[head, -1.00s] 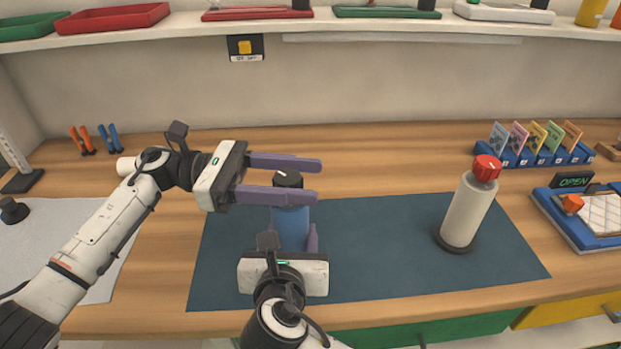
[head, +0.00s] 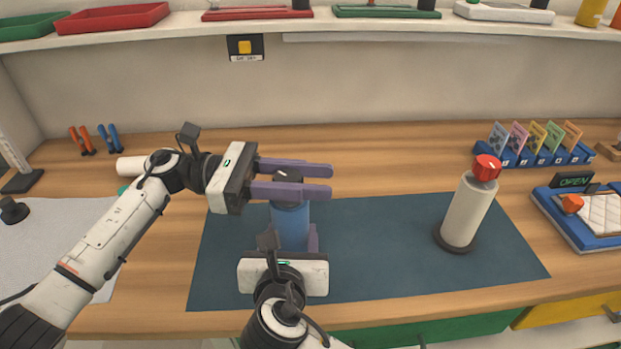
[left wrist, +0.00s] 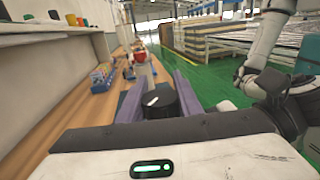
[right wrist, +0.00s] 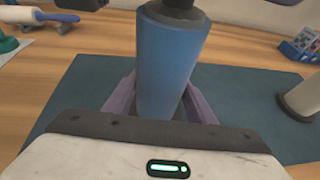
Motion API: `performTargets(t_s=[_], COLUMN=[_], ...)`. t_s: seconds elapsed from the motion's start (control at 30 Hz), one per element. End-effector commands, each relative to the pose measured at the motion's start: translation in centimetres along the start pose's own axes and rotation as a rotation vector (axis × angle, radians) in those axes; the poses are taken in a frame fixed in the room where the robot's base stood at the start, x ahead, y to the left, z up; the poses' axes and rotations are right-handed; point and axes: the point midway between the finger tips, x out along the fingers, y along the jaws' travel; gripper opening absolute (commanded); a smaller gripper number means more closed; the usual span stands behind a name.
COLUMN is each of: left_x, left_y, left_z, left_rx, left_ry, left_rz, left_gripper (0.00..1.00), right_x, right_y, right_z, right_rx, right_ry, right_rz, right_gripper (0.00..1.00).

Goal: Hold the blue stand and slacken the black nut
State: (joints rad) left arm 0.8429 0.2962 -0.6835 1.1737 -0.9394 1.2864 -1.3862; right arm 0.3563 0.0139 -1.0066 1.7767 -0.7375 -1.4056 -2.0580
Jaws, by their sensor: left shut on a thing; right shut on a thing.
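The blue stand (head: 290,227) is an upright blue cylinder on the dark mat. The black nut (head: 288,177) caps it and has a white mark on top; it also shows in the left wrist view (left wrist: 160,102). My left gripper (head: 328,182) reaches in from the left with its purple fingers on either side of the nut, shut on it. My right gripper (right wrist: 160,98) is shut on the blue stand, low on its body, from the front. In the head view its wrist partly hides the stand's lower part and its fingers.
A cream cylinder (head: 467,213) with a red cap (head: 487,168) stands on the right of the dark mat (head: 375,255). A blue card rack (head: 530,156) and a blue tray (head: 560,222) lie farther right. The mat between the two cylinders is clear. A shelf (head: 330,27) runs above.

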Motion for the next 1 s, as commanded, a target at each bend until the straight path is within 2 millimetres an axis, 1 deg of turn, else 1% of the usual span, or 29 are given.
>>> performTargets(t_s=[0.03,0.27,0.7,1.0], left_x=[-0.1,-0.2,-0.5,-0.8], left_y=[0.1,0.5,1.6,2.2], left_z=[-0.1,-0.2,-0.2,-0.3], left_rx=[-0.001,0.0,0.0,-0.001], left_ry=[0.002,0.003,0.01,0.013], left_rz=[0.017,0.144,0.474,0.614], left_gripper=[0.1,0.1,0.1,0.1], right_x=[-0.1,-0.1,-0.2,-0.2], right_y=[0.1,0.2,0.2,0.2], right_z=[0.4,0.4,0.5,0.5], right_rx=[0.002,0.002,0.0,-0.001], right_ry=[-0.009,-0.01,-0.011,-0.012], right_rz=[0.004,0.005,0.005,0.007], right_gripper=[0.0,0.0,0.0,0.0])
